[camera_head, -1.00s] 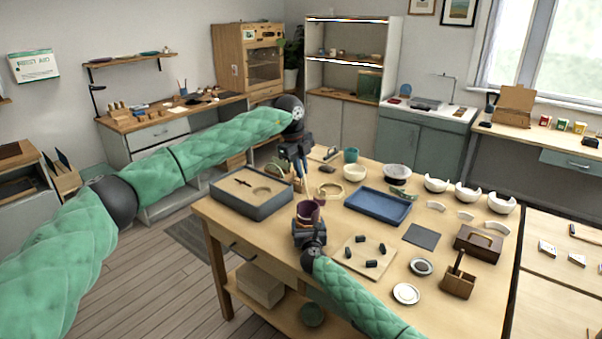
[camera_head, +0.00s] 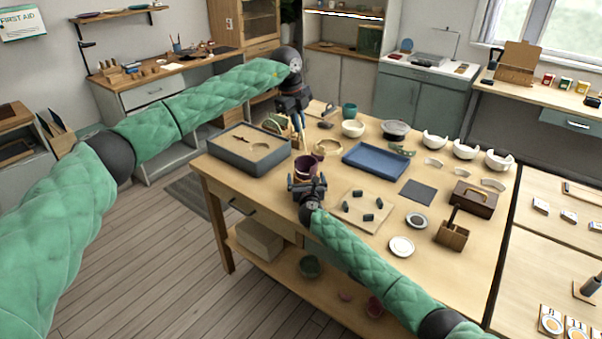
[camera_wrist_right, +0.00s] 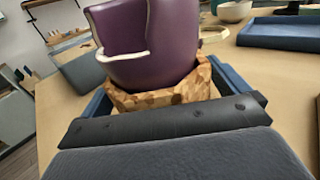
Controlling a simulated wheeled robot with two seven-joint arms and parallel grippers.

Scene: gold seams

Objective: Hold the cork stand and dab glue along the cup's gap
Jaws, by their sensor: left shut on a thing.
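The purple cup (camera_head: 305,166) stands at the table's near left edge. In the right wrist view the cup (camera_wrist_right: 150,45) sits upright in the faceted cork stand (camera_wrist_right: 160,97), and a pale-edged gap shows in its wall. My right gripper (camera_head: 307,186) has its blue fingers spread on either side of the stand; whether they touch it is unclear, and the stand's base is hidden behind the gripper. My left gripper (camera_head: 294,118) points down beyond the cup, shut on a thin light stick (camera_head: 302,142), its tip apart from the cup.
A grey tray box (camera_head: 247,164) lies left of the cup and a blue tray (camera_head: 376,174) right. A board with several dark blocks (camera_head: 362,222) lies beside my right forearm. White bowls (camera_head: 466,148) and a wooden caddy (camera_head: 473,213) stand farther right.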

